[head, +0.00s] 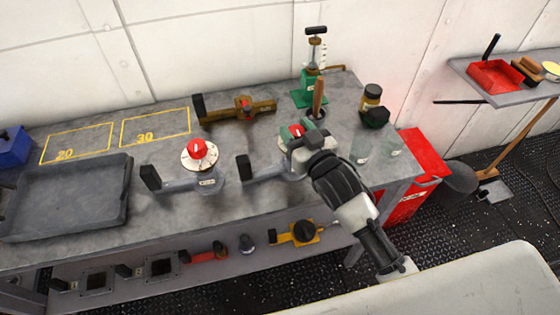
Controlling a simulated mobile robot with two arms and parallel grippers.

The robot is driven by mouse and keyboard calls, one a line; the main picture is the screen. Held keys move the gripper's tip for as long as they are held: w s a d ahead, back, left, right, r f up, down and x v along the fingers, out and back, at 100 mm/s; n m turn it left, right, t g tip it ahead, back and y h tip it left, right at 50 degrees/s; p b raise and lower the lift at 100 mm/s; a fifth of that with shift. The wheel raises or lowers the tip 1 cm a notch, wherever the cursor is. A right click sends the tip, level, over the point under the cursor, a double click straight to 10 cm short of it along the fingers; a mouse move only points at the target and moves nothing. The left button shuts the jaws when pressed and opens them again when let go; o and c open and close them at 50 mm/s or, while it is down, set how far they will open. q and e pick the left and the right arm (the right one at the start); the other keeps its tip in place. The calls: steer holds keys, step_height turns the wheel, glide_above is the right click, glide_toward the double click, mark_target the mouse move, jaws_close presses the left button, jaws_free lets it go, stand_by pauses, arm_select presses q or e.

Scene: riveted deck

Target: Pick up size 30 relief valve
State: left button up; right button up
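Two grey valves with black end handles lie on the workbench. The left valve (180,184) has a white dial with a red knob and a small tag too small to read. The other valve (262,171) is to its right, with a red knob partly covered by my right gripper (294,140). My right gripper is right over or against this valve's top; its fingertips are hidden, so I cannot tell whether it grips. I cannot read which valve is size 30. My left gripper is out of view.
Yellow outlines marked 20 (65,155) and 30 (146,138) are empty. A grey tray (122,191) is at left. A brown valve (222,111), green stand (308,92), wooden-handled tool (318,96) and dark jar (372,93) stand behind. Glasses stand right of the gripper.

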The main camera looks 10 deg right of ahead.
jaws_close()
steer(key=shift+r, duration=0.1)
